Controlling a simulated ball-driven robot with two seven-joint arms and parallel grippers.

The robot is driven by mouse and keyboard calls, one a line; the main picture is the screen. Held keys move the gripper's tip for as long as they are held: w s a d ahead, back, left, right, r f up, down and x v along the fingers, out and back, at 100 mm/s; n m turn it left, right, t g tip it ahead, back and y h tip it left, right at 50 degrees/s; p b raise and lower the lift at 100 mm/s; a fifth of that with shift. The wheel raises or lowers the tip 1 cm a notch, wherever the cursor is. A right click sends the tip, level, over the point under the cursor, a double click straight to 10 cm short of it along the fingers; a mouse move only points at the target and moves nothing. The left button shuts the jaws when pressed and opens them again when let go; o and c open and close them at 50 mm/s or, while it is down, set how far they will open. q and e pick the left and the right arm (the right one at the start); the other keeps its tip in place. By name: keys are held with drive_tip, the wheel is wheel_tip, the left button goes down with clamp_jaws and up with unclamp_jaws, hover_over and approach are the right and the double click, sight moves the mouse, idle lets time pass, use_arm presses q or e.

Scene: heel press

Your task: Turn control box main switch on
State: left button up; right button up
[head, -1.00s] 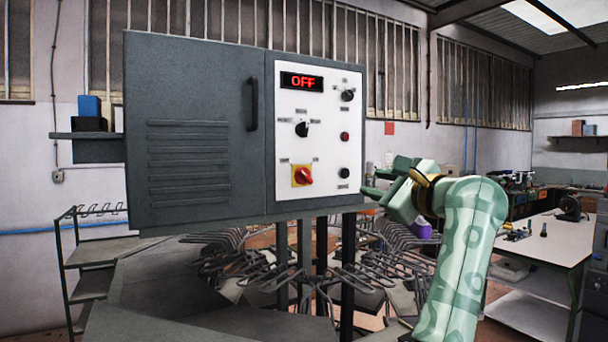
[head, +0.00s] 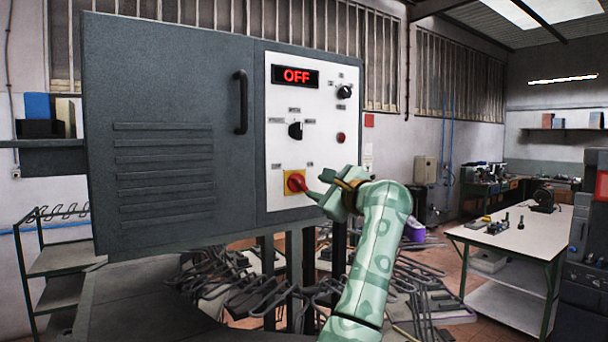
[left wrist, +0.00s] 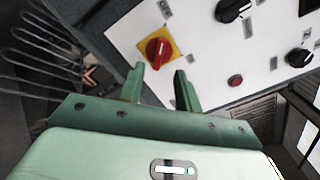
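The main switch (head: 295,182) is a red rotary knob on a yellow plate, low on the white panel (head: 283,120) of the grey control box (head: 165,130). The display (head: 295,76) reads OFF in red. My left gripper (head: 318,187) is close to the switch, at its right in the head view. In the left wrist view its two fingers (left wrist: 158,87) are apart with nothing between them. The red knob (left wrist: 158,48) lies just beyond the fingertips there, and I see a gap. My right gripper is not in view.
Black knobs (head: 345,92) (head: 295,130) and a red button (head: 341,138) sit above the switch on the panel. Metal racks (head: 250,285) stand below the box. A white workbench (head: 520,235) is at the right.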

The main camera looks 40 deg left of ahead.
sight(301, 183)
use_arm(q)
drive_tip(key=p+x, duration=0.2)
drive_tip(key=x, duration=0.4)
drive_tip(key=shift+a, duration=0.2)
drive_tip(key=shift+w+a+f, duration=0.15)
drive_tip(key=shift+a, duration=0.05)
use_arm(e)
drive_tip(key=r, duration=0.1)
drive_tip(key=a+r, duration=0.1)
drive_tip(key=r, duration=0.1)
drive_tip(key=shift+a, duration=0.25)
use_arm(q)
clamp_jaws()
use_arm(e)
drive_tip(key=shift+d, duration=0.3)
